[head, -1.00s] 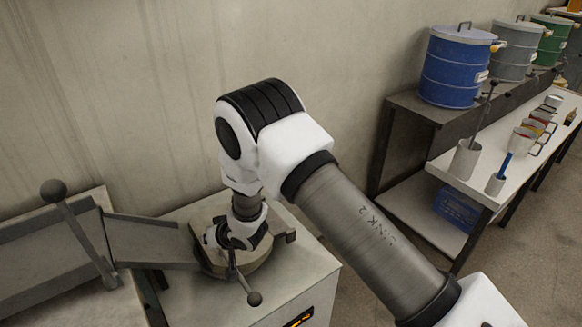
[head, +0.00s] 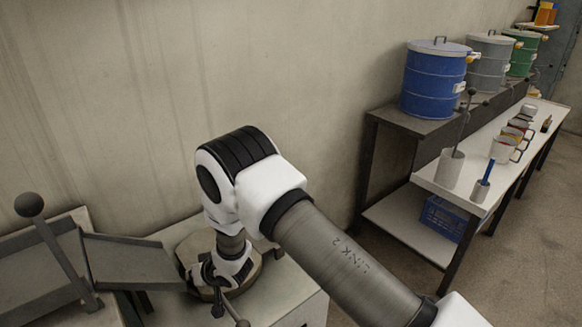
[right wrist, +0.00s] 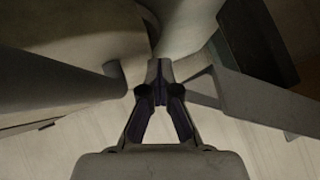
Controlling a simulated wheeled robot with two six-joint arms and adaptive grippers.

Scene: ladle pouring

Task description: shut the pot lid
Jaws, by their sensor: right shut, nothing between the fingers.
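The round metal pot with its tan, flat top (head: 252,272) stands on a pale cabinet in the head view, low and left of centre. My wrist and hand cover much of it, so I cannot tell whether the lid lies fully flat. A thin rod with a dark ball end (head: 243,323) sticks out at the pot's front. My right gripper (head: 212,285) points down at the pot's near left side. In the right wrist view its fingers (right wrist: 160,82) are together and empty, close to a grey rounded bar (right wrist: 60,95). My left gripper is not in view.
A sloping metal chute (head: 130,262) and a lever with a ball knob (head: 29,204) stand left of the pot. A wall is behind. At right, a shelf holds a blue drum (head: 433,82) and others; a white table (head: 435,180) holds cups.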

